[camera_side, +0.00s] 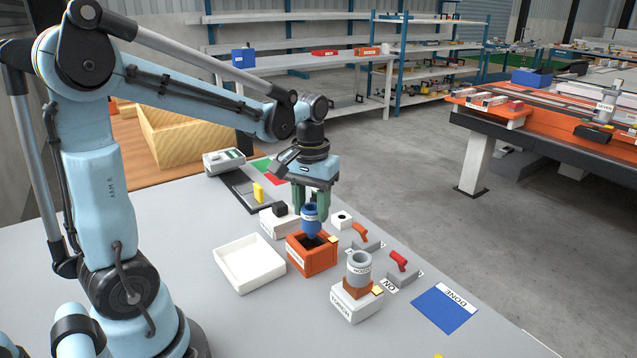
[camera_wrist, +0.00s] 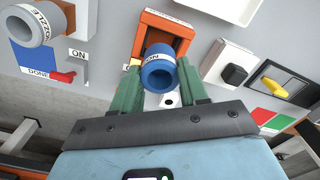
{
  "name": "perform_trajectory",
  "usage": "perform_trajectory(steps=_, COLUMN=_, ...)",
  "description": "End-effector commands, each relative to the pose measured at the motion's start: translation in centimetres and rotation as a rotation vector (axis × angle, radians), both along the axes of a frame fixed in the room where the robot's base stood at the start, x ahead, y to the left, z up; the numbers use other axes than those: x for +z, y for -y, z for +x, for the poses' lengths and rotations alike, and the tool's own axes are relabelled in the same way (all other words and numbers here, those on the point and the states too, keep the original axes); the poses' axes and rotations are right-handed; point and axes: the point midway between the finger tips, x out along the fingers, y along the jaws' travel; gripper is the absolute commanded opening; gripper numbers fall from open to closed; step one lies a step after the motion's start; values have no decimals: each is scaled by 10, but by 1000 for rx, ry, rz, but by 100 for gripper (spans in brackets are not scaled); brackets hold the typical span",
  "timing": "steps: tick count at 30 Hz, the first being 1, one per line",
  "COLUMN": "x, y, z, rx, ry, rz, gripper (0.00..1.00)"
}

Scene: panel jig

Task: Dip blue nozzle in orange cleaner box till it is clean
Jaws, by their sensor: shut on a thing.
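The blue nozzle (camera_side: 310,216) is held upright between the green fingers of my gripper (camera_side: 311,207). Its narrow lower end is just over, or just inside, the dark opening of the orange cleaner box (camera_side: 313,263); I cannot tell which. In the wrist view the blue nozzle (camera_wrist: 159,70) sits between the fingertips of my gripper (camera_wrist: 158,90), with a white label band around it. The orange box (camera_wrist: 168,30) shows behind it there. The nozzle hides part of the box opening, and I cannot see whether its tip is clean.
An empty white tray (camera_side: 250,262) lies left of the box. A blue DONE pad (camera_side: 444,308) is at front right. A white block with a black knob (camera_side: 279,212) stands behind the box.

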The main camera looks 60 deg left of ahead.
Motion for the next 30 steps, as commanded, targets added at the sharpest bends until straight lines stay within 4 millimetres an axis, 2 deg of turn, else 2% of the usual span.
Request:
perform_trajectory(steps=13, x=31, y=0, z=0, rx=0, ry=0, rz=0, gripper=7)
perform_trajectory(steps=30, x=33, y=0, z=0, rx=0, ry=0, rz=0, gripper=7)
